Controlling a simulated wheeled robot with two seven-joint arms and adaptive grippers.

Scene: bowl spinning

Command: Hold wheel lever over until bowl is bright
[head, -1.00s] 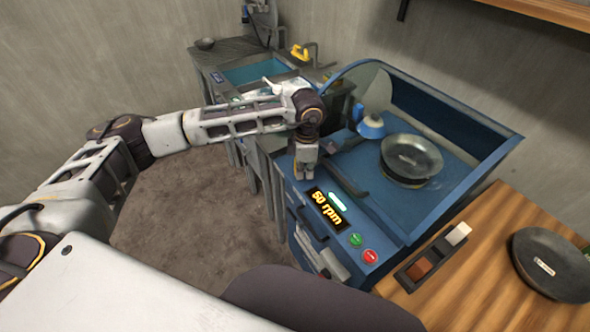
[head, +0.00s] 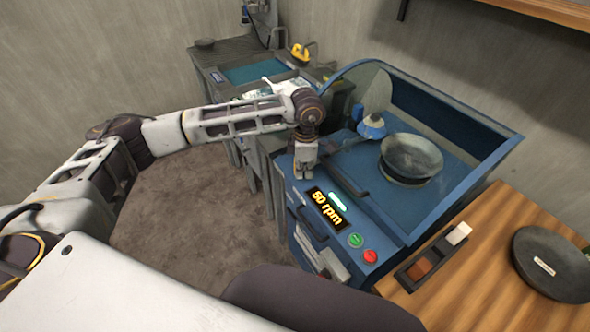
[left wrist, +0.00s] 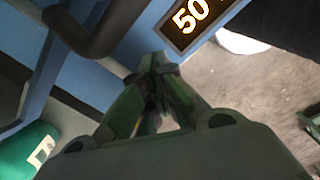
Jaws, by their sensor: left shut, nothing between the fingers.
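The grey bowl (head: 411,160) sits inside the blue machine, with a dull, pale grey inside. The blue wheel head (head: 372,127) stands to its left, apart from the bowl in the picture. A thin grey lever (head: 346,145) runs from the wheel head toward the machine's left edge. My left gripper (head: 303,171) is shut and empty, pointing down by the left end of the front panel. Its closed fingers (left wrist: 158,88) also show in the left wrist view. I cannot tell whether it touches the lever. My right gripper is not in view.
The display (head: 327,208) reads 50 rpm. A green button (head: 355,240) and a red button (head: 370,257) sit beside it. A dark bar handle (head: 346,183) lies along the machine's front. A wooden table (head: 465,285) holds a dark dish (head: 553,265).

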